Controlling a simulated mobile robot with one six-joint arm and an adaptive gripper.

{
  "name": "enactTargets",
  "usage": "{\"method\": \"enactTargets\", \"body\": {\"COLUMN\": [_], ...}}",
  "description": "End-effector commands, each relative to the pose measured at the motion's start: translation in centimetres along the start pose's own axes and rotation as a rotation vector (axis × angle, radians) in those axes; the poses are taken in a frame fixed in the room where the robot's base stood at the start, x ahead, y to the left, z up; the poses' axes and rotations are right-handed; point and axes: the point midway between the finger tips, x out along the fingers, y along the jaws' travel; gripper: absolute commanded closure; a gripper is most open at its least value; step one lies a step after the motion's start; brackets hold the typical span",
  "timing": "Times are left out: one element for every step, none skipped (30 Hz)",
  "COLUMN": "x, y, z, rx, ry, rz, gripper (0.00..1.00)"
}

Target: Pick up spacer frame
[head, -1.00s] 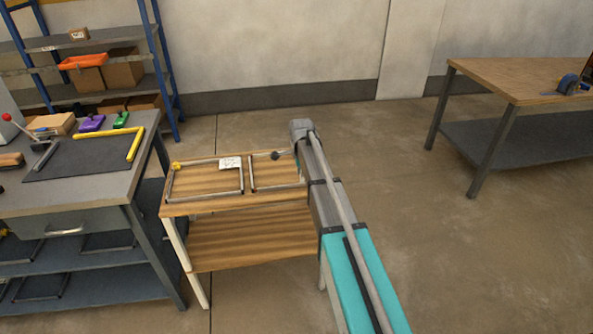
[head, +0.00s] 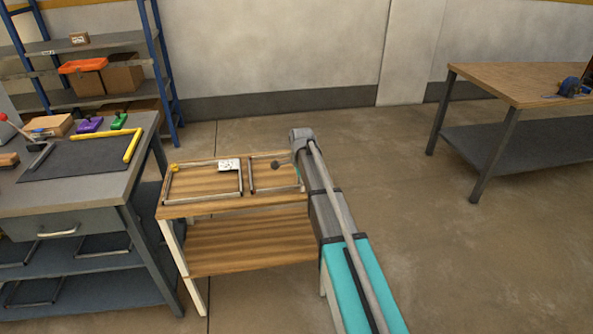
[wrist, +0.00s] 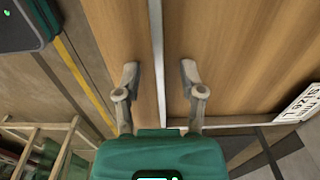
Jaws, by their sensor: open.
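Two thin grey metal frames lie flat on a small wooden table (head: 192,210) in the head view. The left frame (head: 205,197) is larger and has a white label (head: 229,165) on its far right corner. The narrower right frame (head: 251,176) is partly hidden by my arm. In the wrist view, my gripper (wrist: 159,70) is open, with a finger on each side of a straight metal bar (wrist: 157,35). A label (wrist: 300,102) shows at right.
A grey workbench (head: 75,198) with a dark mat (head: 75,158) stands close left of the wooden table. A blue shelf rack (head: 155,60) is behind it. Another wooden-topped bench (head: 505,80) stands at the far right. The floor (head: 450,260) between is clear.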

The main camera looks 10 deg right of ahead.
Motion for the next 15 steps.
{"method": "enactTargets", "body": {"x": [0.00, 0.00, 0.00, 0.00, 0.00, 0.00, 0.00, 0.00, 0.00, 0.00, 0.00, 0.00, 0.00, 0.00, 0.00], "y": [0.00, 0.00, 0.00, 0.00, 0.00, 0.00, 0.00, 0.00, 0.00, 0.00, 0.00, 0.00, 0.00, 0.00, 0.00], "z": [0.00, 0.00, 0.00, 0.01, 0.01, 0.01, 0.01, 0.01, 0.02, 0.01, 0.01, 0.02, 0.02, 0.02, 0.02], "rx": [0.000, 0.000, 0.000, 0.000, 0.000, 0.000, 0.000, 0.000, 0.000, 0.000, 0.000, 0.000, 0.000, 0.000, 0.000], "ry": [0.000, 0.000, 0.000, 0.000, 0.000, 0.000, 0.000, 0.000, 0.000, 0.000, 0.000, 0.000, 0.000, 0.000, 0.000], "rz": [0.000, 0.000, 0.000, 0.000, 0.000, 0.000, 0.000, 0.000, 0.000, 0.000, 0.000, 0.000, 0.000, 0.000, 0.000], "gripper": [0.49, 0.49, 0.49, 0.49, 0.49, 0.54, 0.60, 0.65, 0.73, 0.78, 0.84, 0.91, 0.97, 1.00, 1.00]}}
